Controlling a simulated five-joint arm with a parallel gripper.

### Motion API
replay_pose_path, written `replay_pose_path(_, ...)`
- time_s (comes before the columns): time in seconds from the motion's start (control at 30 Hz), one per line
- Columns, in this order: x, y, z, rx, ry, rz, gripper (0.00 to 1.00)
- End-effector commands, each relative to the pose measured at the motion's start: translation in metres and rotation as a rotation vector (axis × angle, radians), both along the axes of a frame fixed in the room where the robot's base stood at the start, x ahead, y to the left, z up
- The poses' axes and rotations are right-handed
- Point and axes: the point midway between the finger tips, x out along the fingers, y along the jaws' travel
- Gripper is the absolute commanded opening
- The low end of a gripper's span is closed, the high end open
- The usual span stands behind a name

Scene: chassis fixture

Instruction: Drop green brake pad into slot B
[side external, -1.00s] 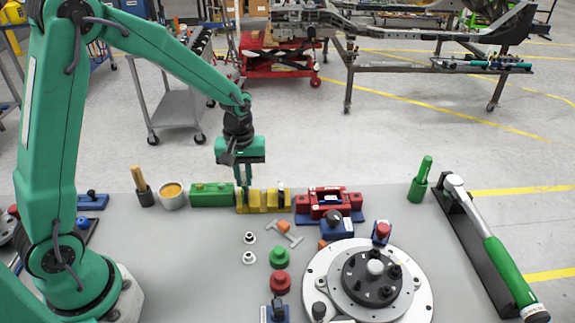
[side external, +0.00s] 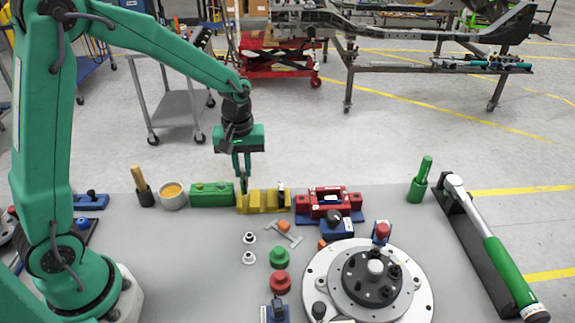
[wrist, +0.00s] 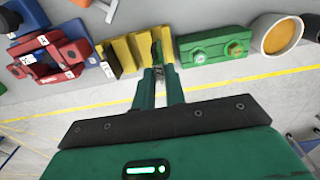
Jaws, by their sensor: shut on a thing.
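The green brake pad (wrist: 157,49) is a thin dark green piece at the fingertips in the wrist view. A small part of it shows below the fingers in the side view (side external: 244,186). My gripper (side external: 242,177) points down and is shut on the pad, over the left end of the yellow slotted block (side external: 263,205). In the wrist view my gripper (wrist: 160,70) is at the right part of the yellow block (wrist: 122,54). I cannot tell whether the pad's lower edge is still between the block's walls. The slot letters are not readable.
A green block (side external: 212,196) stands close left of the yellow block, and a red fixture (side external: 328,202) stands to its right. A cup (side external: 172,197) is farther left. Small loose parts (side external: 284,233) and a round turntable (side external: 368,285) lie nearer the camera. Space above the block is free.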

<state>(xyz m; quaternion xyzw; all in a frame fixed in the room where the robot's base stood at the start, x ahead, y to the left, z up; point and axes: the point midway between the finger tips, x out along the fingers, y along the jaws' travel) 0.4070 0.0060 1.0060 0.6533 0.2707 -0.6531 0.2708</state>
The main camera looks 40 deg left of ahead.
Motion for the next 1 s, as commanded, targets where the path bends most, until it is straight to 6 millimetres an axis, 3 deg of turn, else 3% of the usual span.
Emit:
replay_pose_path(0.47,0.013,-0.009,0.004,0.000,0.000,-0.103,0.00)
replay_pose_path(1.0,0.078,-0.069,0.028,0.001,-0.001,-0.742,0.00)
